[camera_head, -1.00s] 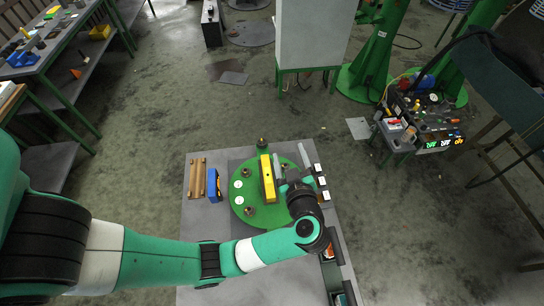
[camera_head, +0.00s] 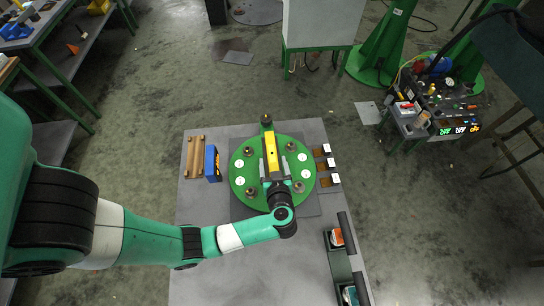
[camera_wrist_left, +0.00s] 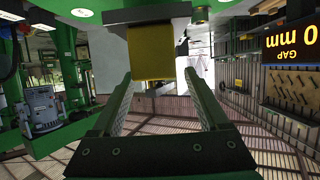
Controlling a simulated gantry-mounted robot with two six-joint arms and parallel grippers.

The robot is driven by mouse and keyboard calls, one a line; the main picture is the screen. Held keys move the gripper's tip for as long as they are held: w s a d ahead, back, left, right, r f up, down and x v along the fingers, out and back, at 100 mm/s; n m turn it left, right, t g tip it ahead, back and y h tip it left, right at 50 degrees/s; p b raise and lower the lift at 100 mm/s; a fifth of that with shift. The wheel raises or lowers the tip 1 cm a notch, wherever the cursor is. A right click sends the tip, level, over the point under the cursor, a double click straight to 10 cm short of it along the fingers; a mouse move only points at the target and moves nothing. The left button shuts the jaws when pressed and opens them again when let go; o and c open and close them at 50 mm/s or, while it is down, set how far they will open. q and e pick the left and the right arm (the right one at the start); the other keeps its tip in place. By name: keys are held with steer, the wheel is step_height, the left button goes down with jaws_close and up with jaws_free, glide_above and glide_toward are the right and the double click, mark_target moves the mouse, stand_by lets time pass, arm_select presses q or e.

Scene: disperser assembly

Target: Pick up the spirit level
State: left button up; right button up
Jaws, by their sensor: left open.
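The yellow spirit level (camera_head: 271,146) lies on the round green plate (camera_head: 242,191) on the table, lengthwise away from me. My left gripper (camera_head: 274,168) is open, with one finger on each side of the level's near end in the head view. In the left wrist view the yellow end of the level (camera_wrist_left: 151,58) shows just ahead of the gap between the open fingers (camera_wrist_left: 158,84). The fingers look apart from it; exact height above the plate is hard to tell. My right gripper is out of view.
Several bolt-like parts and white discs sit around the green plate. A blue item (camera_head: 212,164) and a brown wooden rack (camera_head: 194,157) stand to its left. Small white-topped blocks (camera_head: 326,149) line the right. Bins (camera_head: 337,237) sit at the right edge. The table's near left is clear.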

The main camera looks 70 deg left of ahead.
mark_target(273, 159)
arm_select(q)
steer(key=b+x, duration=0.1)
steer(key=x, duration=0.4)
steer(key=shift+w+b, duration=0.1)
steer(key=shift+b, duration=0.3)
jaws_close()
